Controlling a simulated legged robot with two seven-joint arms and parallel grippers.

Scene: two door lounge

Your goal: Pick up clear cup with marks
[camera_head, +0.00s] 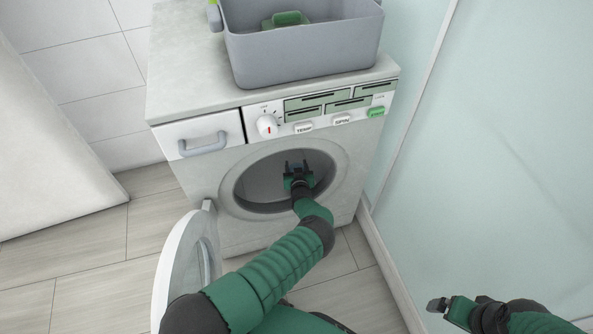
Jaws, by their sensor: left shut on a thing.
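My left gripper (297,166) is at the round opening of the washing machine (205,165), in front of the dark drum. Its two fingers point into the drum. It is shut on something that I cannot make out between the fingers. I cannot see a clear cup with marks anywhere in view; whether it is in the gripper or in the drum cannot be told. My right gripper (437,304) is low at the right, away from the machine, and its jaws are too small to read.
The round machine door (190,262) hangs open at the lower left, beside my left arm. A grey basin (300,55) with a green object (288,18) stands on the machine. A pale glass panel (490,150) is close on the right. Tiled floor (95,265) is free at the left.

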